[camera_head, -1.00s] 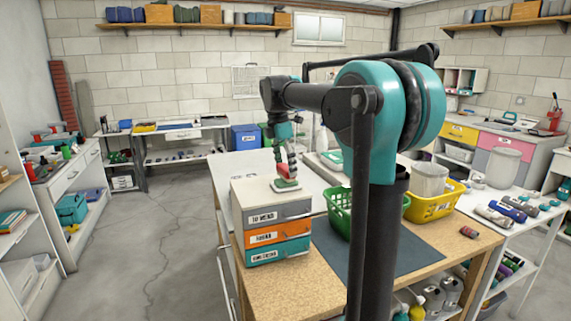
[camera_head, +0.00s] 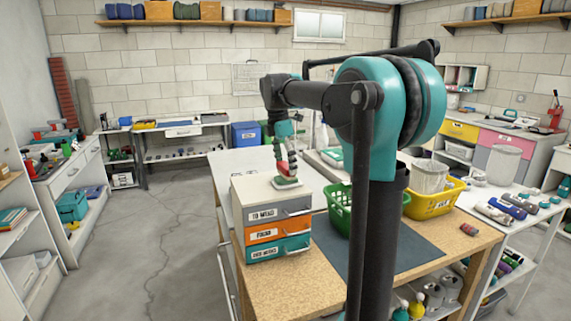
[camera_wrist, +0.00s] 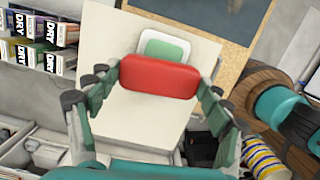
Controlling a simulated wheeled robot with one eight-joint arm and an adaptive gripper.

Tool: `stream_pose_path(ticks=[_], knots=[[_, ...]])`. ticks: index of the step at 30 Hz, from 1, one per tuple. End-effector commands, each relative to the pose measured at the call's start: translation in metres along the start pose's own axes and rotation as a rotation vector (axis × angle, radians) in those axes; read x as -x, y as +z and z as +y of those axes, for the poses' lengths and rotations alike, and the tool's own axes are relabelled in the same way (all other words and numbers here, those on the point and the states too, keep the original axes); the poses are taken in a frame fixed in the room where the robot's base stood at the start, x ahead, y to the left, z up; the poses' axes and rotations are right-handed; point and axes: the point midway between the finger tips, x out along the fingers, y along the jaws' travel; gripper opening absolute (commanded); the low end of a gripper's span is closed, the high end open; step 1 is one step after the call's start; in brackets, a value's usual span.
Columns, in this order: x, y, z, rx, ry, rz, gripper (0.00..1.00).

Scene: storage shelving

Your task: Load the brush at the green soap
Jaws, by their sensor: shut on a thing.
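My gripper (camera_wrist: 158,84) is shut on a red block-like brush (camera_wrist: 160,77), with a finger at each end of it. The green soap (camera_wrist: 166,48) lies in a white dish (camera_wrist: 184,45), partly hidden behind the brush in the wrist view. In the head view the dish (camera_head: 287,185) sits on top of a small drawer unit (camera_head: 262,190), and my gripper (camera_head: 285,165) points down right over it with the brush (camera_head: 282,167). I cannot tell whether the brush touches the soap.
The drawer unit stands on a wooden workbench (camera_head: 440,245). A green basket (camera_head: 340,210) and a yellow basket (camera_head: 435,205) stand to its right, by a dark mat (camera_head: 400,255). A red cylinder (camera_head: 469,229) lies near the bench's right edge.

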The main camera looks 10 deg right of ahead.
Motion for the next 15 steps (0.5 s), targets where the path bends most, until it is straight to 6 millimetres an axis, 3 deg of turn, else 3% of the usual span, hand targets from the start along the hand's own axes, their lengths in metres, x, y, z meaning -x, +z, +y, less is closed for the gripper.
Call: stream_pose_path(ticks=[15], knots=[[-0.0059, -0.0009, 0.0001, 0.0, 0.0, 0.0, 0.56]])
